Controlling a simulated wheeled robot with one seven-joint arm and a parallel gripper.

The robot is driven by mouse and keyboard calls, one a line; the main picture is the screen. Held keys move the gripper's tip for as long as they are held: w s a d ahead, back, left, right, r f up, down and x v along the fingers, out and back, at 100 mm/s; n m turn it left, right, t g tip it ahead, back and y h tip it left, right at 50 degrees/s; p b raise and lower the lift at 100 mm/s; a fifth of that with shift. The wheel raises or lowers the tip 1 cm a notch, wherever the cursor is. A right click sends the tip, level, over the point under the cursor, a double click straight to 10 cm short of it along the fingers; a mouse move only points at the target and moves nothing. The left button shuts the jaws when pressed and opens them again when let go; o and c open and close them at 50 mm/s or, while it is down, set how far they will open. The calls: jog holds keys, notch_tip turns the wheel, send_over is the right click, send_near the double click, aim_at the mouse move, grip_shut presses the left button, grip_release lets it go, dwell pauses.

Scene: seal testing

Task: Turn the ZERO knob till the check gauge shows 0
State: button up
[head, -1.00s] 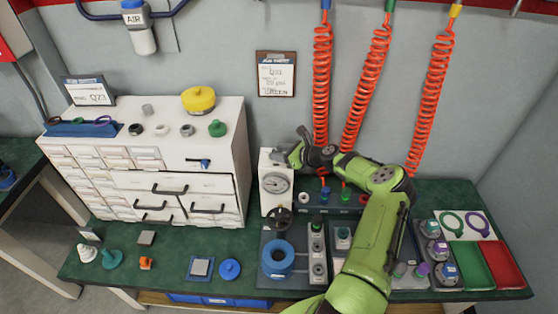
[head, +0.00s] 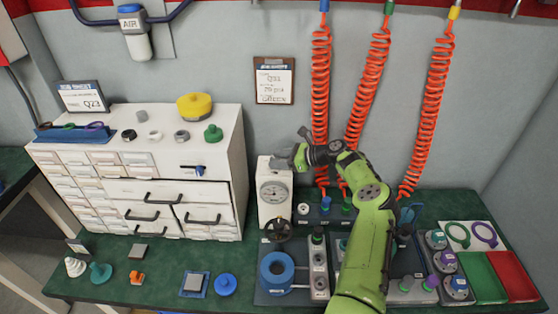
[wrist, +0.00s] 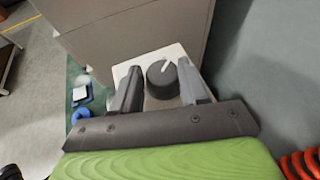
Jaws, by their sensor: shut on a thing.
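The check gauge (head: 273,191) is a round white dial on the front of a white upright box (head: 267,212) at the bench's middle. Its reading is too small to tell. My gripper (head: 284,160) is at the top of this box. In the wrist view the ZERO knob (wrist: 161,86), black with a white pointer line, sits on the white box top. My gripper (wrist: 160,66) has one finger on each side of the knob and is shut on it. In the head view my gripper hides the knob.
A white drawer cabinet (head: 222,150) stands close on the left of the box. A black handwheel (head: 279,229) sits in front, with a blue ring (head: 277,270) below. Orange coiled hoses (head: 321,100) hang behind my arm. Green (head: 484,279) and red trays (head: 515,276) lie at right.

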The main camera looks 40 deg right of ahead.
jog(key=o, duration=1)
jog(key=shift+d+f, duration=0.1)
jog(key=shift+d, duration=0.1)
jog(key=p+v, duration=0.1)
jog(key=v, duration=1.4)
jog(key=shift+s+d+p, duration=0.1)
jog(key=shift+s+p, duration=0.2)
jog(key=shift+r, duration=0.25)
